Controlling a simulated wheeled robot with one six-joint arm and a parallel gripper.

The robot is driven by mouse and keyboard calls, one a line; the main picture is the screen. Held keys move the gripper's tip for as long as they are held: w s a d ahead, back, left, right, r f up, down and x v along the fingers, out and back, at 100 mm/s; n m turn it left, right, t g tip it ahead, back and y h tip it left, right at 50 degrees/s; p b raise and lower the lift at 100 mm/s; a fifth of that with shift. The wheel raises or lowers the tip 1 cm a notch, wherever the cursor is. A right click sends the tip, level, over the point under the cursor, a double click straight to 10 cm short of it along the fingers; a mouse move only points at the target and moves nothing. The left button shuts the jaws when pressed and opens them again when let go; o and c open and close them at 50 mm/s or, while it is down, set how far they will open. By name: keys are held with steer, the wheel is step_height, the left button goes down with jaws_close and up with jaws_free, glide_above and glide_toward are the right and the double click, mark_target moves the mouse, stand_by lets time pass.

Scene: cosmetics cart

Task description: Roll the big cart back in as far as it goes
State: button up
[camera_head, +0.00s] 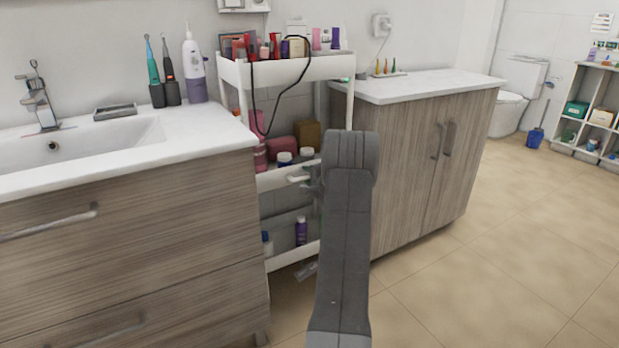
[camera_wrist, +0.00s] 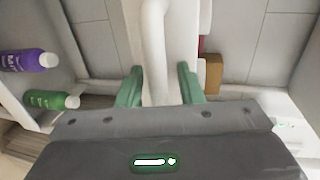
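The big cart (camera_head: 284,67) is a white cart with several open shelves, standing in the gap between the two cabinets. Its white handle (camera_head: 298,179) is on the front of the middle shelf. My gripper (camera_head: 311,182) is at the handle, mostly hidden behind my own arm in the head view. In the wrist view, its green fingertips (camera_wrist: 158,88) stand apart on either side of the white handle bar (camera_wrist: 154,45). They look open around it; firm contact on both sides is not visible.
The sink cabinet (camera_head: 130,235) is close on the left and the wood cabinet (camera_head: 415,165) close on the right. Bottles and boxes fill the cart's shelves, including a purple bottle (camera_head: 301,231). A black cable (camera_head: 279,85) hangs over the cart. Floor is free at right.

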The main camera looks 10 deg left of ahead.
steer(key=shift+s, duration=0.1)
steer(key=v, duration=1.3)
steer(key=shift+s+d+p, duration=0.2)
steer(key=shift+s+p, duration=0.05)
steer(key=shift+p, duration=0.2)
steer(key=shift+w, duration=0.1)
steer(key=b+x, duration=0.1)
steer(key=x, duration=1.2)
steer(key=shift+w+a, duration=0.2)
steer(key=shift+w, duration=0.05)
steer(key=shift+s, duration=0.1)
